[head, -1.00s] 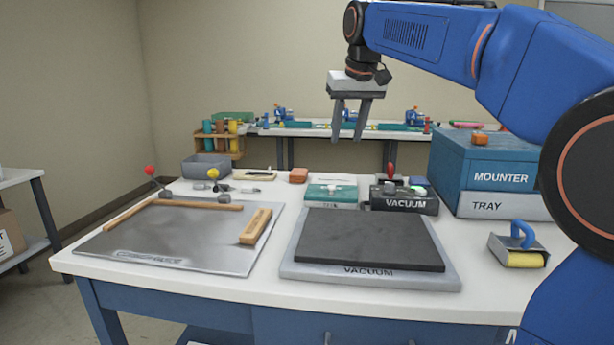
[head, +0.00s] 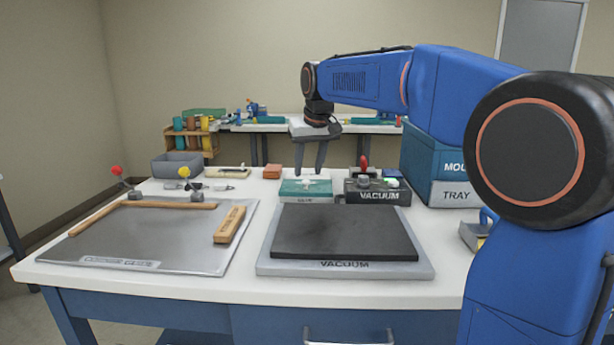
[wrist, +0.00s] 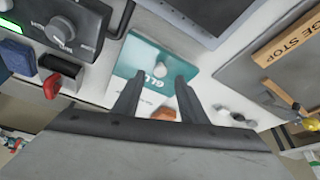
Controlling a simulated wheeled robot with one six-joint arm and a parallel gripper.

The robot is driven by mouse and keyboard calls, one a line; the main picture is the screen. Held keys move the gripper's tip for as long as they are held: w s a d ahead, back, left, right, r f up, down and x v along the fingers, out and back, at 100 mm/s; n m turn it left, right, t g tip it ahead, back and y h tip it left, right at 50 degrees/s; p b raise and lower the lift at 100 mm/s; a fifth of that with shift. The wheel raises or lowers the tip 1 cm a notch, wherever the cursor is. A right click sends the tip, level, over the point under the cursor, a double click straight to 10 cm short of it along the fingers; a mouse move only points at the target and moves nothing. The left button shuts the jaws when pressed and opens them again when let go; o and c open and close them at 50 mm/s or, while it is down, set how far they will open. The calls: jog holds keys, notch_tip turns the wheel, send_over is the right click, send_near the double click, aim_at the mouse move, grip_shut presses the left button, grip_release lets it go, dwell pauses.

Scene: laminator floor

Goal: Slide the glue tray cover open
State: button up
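The glue tray's teal cover (head: 318,189), with a pale knob (head: 306,182) and a partly hidden label, lies flat at the back middle of the bench. The cover (wrist: 138,52) and knob (wrist: 160,83) also show in the wrist view. My gripper (head: 310,174) hangs with its fingers down, just above the cover near the knob. Its two fingers (wrist: 158,80) are apart with nothing held. In the wrist view the knob appears between the fingertips. I cannot tell whether the fingers are level with the knob. The cover looks shut, with no opening visible.
The dark vacuum plate (head: 343,232) is in front. An orange block (head: 272,172) lies behind left. The wooden stop (head: 229,224) rests on the metal board (head: 180,240).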

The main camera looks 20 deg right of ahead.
aim_at(306, 181)
jog(key=shift+x, duration=1.75)
jog(key=shift+c, duration=0.3)
grip_shut()
jog(key=w+d, duration=0.1)
jog(key=w, duration=0.3)
jog(key=w+d, duration=0.1)
jog(key=w, duration=0.2)
jog(key=w+d, duration=0.1)
jog(key=w, duration=0.3)
jog(key=shift+w+d, duration=0.35)
jog(key=shift+d, duration=0.05)
jog(key=shift+o, duration=0.3)
grip_release()
